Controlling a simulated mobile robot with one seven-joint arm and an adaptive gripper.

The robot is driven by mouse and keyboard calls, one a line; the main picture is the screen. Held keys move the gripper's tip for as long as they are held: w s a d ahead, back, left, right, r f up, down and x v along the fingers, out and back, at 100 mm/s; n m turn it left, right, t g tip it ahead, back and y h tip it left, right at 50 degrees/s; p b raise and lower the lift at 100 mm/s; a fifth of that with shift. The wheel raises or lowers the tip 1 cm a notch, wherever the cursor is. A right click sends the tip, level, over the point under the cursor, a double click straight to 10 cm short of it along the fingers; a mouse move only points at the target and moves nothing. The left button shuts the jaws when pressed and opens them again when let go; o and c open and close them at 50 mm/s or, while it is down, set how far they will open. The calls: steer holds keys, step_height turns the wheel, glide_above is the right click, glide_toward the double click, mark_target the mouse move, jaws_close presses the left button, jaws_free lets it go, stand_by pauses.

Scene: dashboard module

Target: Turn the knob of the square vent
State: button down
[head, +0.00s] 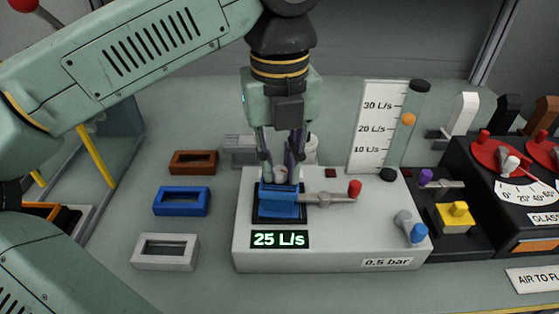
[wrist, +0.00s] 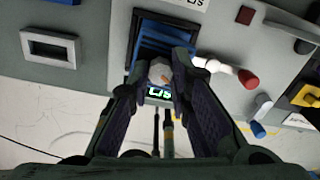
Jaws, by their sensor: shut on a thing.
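The square vent (head: 280,207) has blue slats in a black frame on top of the white module (head: 340,250). It also shows in the wrist view (wrist: 165,35). Its small pale knob (wrist: 160,70) has an orange mark and sits between my fingertips. My gripper (head: 281,172) points down over the vent and is shut on the knob. The fingers hide part of the knob and slats. A green display (head: 279,239) on the module's front reads 25 L/s.
A lever with a red end (head: 354,189) lies just right of the vent. A flow tube (head: 405,130) with an orange ball stands behind. Loose brown, blue (head: 181,201) and white (head: 165,251) frames lie to the left. A black panel with red dials (head: 496,160) is at right.

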mark_target(279, 170)
steer(key=shift+m, duration=0.4)
stand_by(1.6)
steer(key=c, duration=1.5)
jaws_free()
steer(key=shift+o, duration=0.2)
step_height(279, 170, up, 8)
steer(key=shift+f, duration=0.2)
